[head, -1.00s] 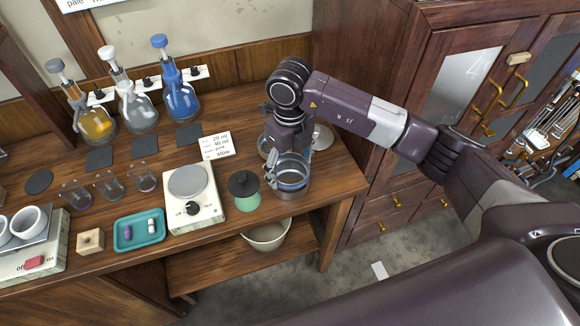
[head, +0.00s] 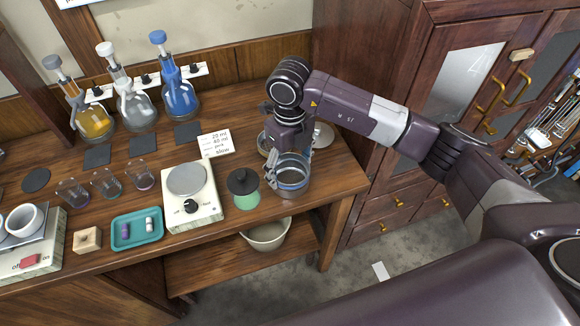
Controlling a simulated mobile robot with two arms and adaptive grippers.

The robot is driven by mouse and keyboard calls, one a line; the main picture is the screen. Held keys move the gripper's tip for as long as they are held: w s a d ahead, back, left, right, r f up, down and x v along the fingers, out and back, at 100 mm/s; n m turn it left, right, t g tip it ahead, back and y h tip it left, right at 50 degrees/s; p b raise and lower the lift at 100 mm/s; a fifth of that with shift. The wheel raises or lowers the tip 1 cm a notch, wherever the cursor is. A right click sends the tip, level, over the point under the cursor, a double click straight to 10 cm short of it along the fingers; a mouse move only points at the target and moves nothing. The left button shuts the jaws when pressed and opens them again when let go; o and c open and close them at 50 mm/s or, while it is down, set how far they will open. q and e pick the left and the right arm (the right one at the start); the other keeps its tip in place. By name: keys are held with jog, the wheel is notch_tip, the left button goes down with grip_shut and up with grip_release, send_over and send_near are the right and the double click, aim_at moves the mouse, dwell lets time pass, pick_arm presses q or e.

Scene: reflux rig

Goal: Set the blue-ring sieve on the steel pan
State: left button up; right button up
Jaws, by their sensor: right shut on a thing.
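The blue-ring sieve (head: 293,184) is a round, shallow vessel with a blue band, near the bench's right front corner. My right gripper (head: 289,165) points down and is shut on it. The steel pan (head: 287,193) shows as a grey metal wall directly below the sieve. The sieve looks level and in line with the pan; I cannot tell whether it is fully seated or slightly above. The gripper hides part of the sieve's far side. My left gripper is out of view.
A hotplate (head: 188,192) and teal tray (head: 136,230) are further left. A round metal piece (head: 323,135) lies behind the gripper. The bench's front edge is close.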

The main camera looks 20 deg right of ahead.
aim_at(290, 174)
jog(key=o, duration=1.3)
notch_tip(290, 174, up, 9)
jog(key=p, duration=0.4)
jog(key=shift+p, duration=0.35)
jog(key=shift+s, duration=0.1)
